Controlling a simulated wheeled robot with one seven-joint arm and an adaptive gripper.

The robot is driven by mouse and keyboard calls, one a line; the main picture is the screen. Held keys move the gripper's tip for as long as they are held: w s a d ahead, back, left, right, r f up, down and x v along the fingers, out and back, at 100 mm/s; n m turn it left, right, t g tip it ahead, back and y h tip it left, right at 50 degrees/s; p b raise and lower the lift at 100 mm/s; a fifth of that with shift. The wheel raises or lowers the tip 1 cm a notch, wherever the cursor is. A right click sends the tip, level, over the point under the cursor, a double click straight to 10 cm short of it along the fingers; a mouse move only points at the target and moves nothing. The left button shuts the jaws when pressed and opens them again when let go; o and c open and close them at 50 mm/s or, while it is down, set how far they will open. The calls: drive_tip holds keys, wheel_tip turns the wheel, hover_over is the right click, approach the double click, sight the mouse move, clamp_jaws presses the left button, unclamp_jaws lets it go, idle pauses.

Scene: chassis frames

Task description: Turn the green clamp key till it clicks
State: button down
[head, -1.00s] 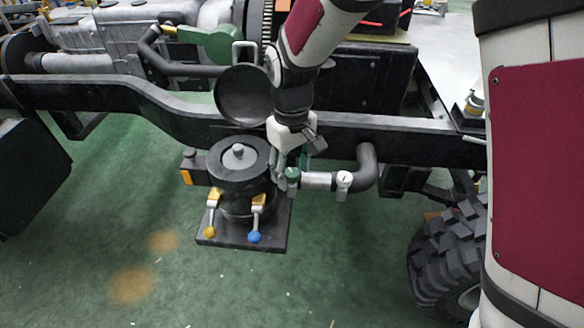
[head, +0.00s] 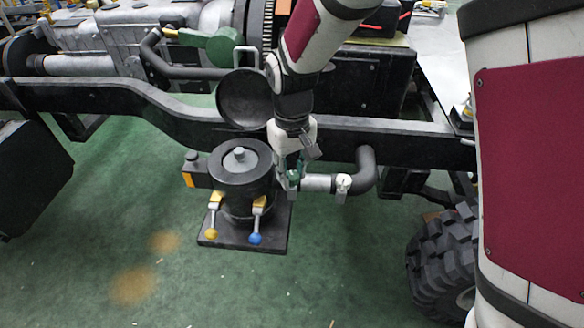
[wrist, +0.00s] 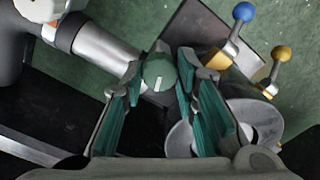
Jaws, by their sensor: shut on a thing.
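The green clamp key (wrist: 159,77) is a round knob with a white mark, in the upper middle of the wrist view. It sits at the end of a silver pipe (wrist: 108,49), beside the black round housing. My gripper (wrist: 159,83) has its teal-padded fingers on either side of the key and is shut on it. In the head view my gripper (head: 292,176) reaches down to the pipe joint right of the housing (head: 240,165). There the fingers mostly hide the key.
Two levers with a yellow ball (head: 211,234) and a blue ball (head: 255,239) stand at the front of the housing's base plate (head: 222,241). A black frame rail (head: 400,141) runs behind.

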sight(292, 175)
drive_tip(key=m+p, duration=0.4)
drive_tip(key=m, duration=0.1)
drive_tip(key=shift+r, duration=0.1)
drive_tip(key=shift+m+p, duration=1.55)
drive_tip(key=shift+m, duration=0.85)
drive_tip(key=c, duration=1.2)
unclamp_jaws()
drive_tip(key=shift+c, duration=0.2)
wheel_tip(292, 175, up, 12)
